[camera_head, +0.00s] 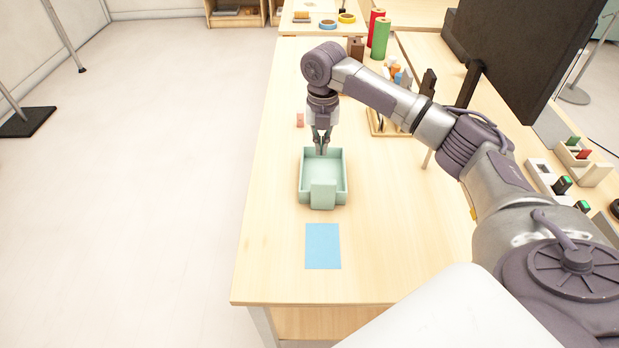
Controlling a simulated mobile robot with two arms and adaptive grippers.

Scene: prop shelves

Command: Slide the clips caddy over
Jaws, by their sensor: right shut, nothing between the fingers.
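The clips caddy is most likely the mint-green open tray (343,180) on the wooden table, with a raised block-like part at its near side. No clips can be made out in it. My right gripper (321,149) points down at the caddy's far end, shut and empty. Its fingertips overlap the far wall in the picture; I cannot tell whether they touch it. A flat light-blue rectangle (322,246) lies on the table a short way in front of the caddy. My left gripper is not in view.
A small pink block (300,120) sits just beyond the caddy, to the left. A wooden holder (376,124) stands behind my right arm. Red (374,24) and green (380,38) rolls stand farther back. A dark monitor (520,50) is at right. The table around the blue rectangle is clear.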

